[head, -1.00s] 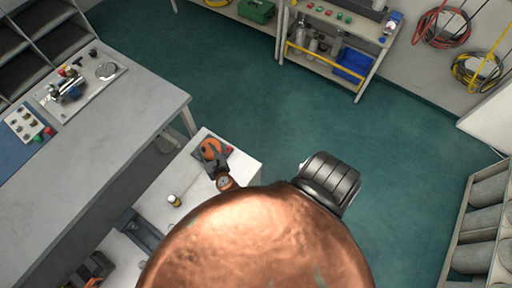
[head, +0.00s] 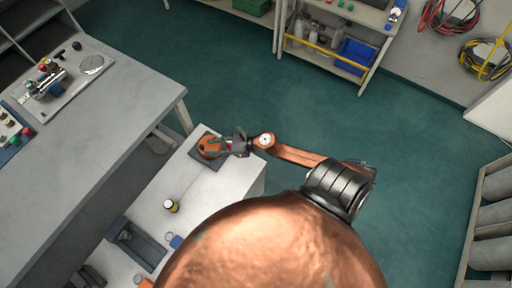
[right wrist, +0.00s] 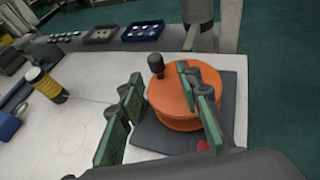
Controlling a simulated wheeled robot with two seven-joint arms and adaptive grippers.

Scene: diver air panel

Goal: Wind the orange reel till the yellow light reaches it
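The orange reel (head: 208,147) sits on a dark square base on the white table; it also shows in the right wrist view (right wrist: 172,98). A black knob (right wrist: 156,64) stands up near its rim. My right gripper (head: 226,147) comes in from the right at the reel. In the right wrist view its green-padded fingers (right wrist: 160,84) are spread, with one finger in front of the reel's right part and the other left of the reel. I cannot tell whether they touch it. A small red part (right wrist: 203,146) shows on the base. I cannot make out a lit yellow light. My left gripper is out of view.
A grey bench (head: 100,110) with fittings stands at the left. The green floor right of the table is clear.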

